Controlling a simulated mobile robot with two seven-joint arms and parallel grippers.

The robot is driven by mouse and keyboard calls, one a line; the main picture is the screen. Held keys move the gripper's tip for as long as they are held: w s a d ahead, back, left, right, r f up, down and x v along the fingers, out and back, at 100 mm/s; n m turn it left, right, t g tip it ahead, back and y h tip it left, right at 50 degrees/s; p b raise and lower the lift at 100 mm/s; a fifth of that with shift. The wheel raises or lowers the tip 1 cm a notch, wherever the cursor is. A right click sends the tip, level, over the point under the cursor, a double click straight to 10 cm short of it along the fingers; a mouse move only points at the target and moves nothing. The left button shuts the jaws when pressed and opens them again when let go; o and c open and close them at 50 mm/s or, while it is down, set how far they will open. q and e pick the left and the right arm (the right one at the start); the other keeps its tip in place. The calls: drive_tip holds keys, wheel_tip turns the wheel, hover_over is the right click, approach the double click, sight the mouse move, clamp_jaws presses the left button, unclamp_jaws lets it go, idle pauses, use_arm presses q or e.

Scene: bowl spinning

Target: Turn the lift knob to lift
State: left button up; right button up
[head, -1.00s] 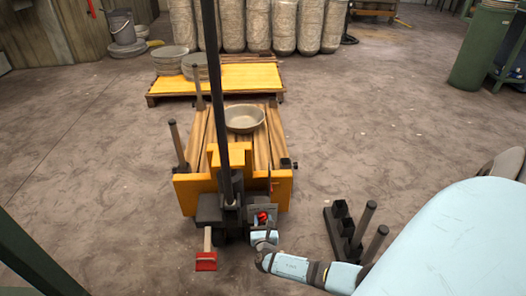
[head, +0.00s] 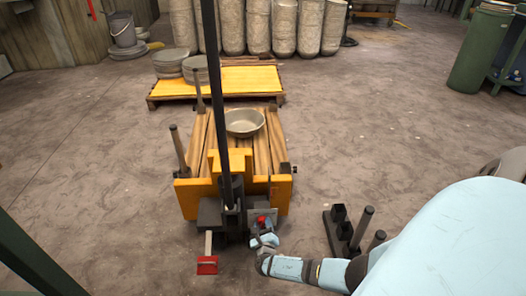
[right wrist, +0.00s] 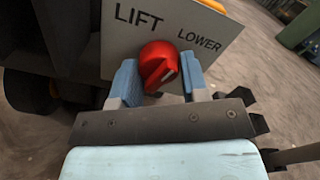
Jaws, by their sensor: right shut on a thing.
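The red lift knob (head: 263,220) sits on a small grey panel at the back of the yellow lift cart (head: 187,198). In the right wrist view the knob (right wrist: 158,62) is in front of a plate (right wrist: 218,22) marked LIFT on the left and LOWER on the right. My right gripper (head: 263,233) is at the panel. Its two light blue fingers (right wrist: 158,80) are shut on the knob, one on each side. A pale mark shows on the knob's lower right. My left gripper is not in view.
A grey bowl (head: 244,122) sits on the cart's wooden slats. A red pedal (head: 207,265) is at the cart's lower left. A dark stand with posts (head: 345,230) is on the floor right of my gripper. A yellow-topped pallet (head: 240,78) is behind; floor on both sides is open.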

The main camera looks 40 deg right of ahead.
drive_tip(key=n+p, duration=0.1)
drive_tip(key=n, duration=0.3)
drive_tip(key=shift+r+n+p, duration=0.2)
drive_tip(key=shift+n+p, duration=0.1)
drive_tip(key=shift+p, duration=0.05)
drive_tip(key=n+p, duration=0.1)
drive_tip(key=n, duration=0.1)
drive_tip(key=shift+n, duration=0.4)
drive_tip(key=shift+d+n, duration=0.1)
drive_tip(key=shift+n, duration=0.7)
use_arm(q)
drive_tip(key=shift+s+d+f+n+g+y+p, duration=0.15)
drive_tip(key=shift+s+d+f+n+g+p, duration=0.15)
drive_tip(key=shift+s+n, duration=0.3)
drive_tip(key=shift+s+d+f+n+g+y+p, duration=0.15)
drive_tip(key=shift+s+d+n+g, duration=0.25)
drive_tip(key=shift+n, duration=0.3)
use_arm(e)
drive_tip(key=shift+n, duration=1.2)
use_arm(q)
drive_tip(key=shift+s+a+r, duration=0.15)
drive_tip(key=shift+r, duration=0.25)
use_arm(e)
drive_tip(key=shift+n, duration=0.3)
drive_tip(key=o, duration=0.9)
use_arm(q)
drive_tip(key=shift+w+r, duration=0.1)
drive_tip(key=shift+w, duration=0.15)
use_arm(e)
drive_tip(key=shift+f, duration=0.1)
